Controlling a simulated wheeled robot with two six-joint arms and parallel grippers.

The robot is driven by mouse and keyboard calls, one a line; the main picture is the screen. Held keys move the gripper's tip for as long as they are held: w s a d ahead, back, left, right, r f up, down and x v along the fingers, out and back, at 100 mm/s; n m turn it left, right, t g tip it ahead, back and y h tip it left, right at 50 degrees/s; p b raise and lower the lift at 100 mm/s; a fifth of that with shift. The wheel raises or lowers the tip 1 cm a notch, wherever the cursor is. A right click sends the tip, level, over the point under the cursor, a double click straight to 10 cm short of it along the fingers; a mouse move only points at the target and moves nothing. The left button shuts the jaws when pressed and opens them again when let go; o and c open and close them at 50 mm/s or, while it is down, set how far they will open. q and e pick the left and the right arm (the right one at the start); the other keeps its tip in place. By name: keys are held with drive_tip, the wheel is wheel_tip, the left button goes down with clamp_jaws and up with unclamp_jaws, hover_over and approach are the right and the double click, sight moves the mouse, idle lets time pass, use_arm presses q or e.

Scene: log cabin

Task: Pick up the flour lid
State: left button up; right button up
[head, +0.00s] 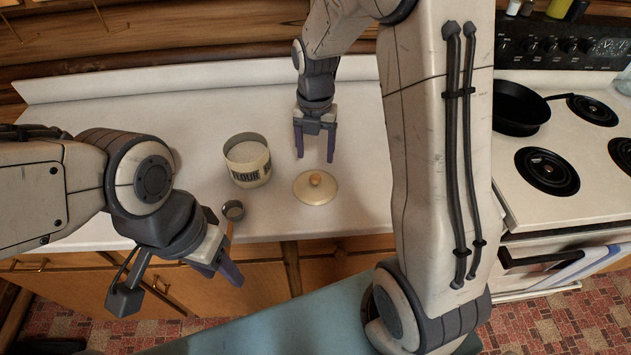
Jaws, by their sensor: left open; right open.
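The flour lid (315,188) is a round cream disc with a tan knob, lying knob up on the white counter. The flour canister (247,161) stands open to its left, marked FLOUR and holding white flour. My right gripper (315,157) points down just behind the lid, fingers apart and empty, not touching the lid. My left gripper (231,277) is open and empty in front of the counter's front edge, left of the lid.
A small dark metal cup (233,210), seemingly with a handle, sits near the counter's front edge. A black pan (518,108) is on the stove (560,190) at right. The counter (110,130) is clear at the back left.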

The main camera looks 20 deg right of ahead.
sight(316, 177)
wheel_tip(316, 177, down, 3)
wheel_tip(316, 177, down, 4)
drive_tip(key=shift+s+f+p, duration=0.1)
drive_tip(key=shift+p, duration=0.75)
drive_tip(key=shift+f, duration=0.5)
clamp_jaws()
